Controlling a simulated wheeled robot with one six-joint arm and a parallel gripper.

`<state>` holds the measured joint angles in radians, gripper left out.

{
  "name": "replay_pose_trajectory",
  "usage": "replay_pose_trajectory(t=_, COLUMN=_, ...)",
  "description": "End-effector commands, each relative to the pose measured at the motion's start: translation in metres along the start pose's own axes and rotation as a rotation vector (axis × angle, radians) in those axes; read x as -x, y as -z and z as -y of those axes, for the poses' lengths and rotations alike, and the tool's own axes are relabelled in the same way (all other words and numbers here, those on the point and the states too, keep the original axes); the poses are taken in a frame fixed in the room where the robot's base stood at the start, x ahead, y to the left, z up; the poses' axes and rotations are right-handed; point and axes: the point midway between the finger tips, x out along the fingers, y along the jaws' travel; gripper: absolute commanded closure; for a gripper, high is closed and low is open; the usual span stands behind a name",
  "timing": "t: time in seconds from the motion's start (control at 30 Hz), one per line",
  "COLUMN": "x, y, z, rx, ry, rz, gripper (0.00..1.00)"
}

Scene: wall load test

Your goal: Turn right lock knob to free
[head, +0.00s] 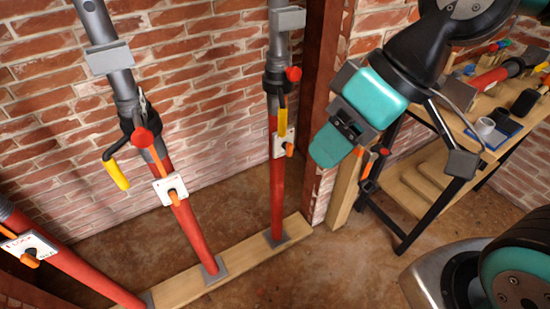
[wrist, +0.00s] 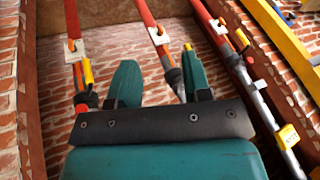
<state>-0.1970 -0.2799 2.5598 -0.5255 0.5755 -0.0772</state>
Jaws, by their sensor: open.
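The right prop's red tube (head: 277,190) stands against the brick wall. Its white plate (head: 279,143) carries an orange lock knob (head: 290,149), under a yellow handle (head: 283,120) and a dark collar. My gripper (head: 338,135) is right of that knob and apart from it, with teal fingers; one finger is partly hidden in the head view. In the wrist view, my gripper (wrist: 160,82) is open and nothing shows gripped. A prop with a white plate (wrist: 71,46) and orange knob (wrist: 78,74) shows left of its left finger. Which lock mark the knob points to is too small to read.
A middle prop (head: 185,225) and a left prop (head: 90,277) have similar plates and orange knobs. A timber sill (head: 245,262) runs under the props. Floor before the sill is clear.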

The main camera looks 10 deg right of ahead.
Motion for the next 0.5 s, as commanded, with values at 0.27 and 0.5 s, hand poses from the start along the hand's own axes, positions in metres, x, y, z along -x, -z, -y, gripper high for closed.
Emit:
replay_pose_trajectory(t=0.27, x=-0.122, y=0.005, z=-0.069, rx=0.048, ry=-0.008, rz=-0.315, gripper=0.55)
replay_pose_trajectory(t=0.5, x=-0.191, y=0.013, z=-0.129, rx=0.078, ry=-0.073, rz=-0.59, gripper=0.55)
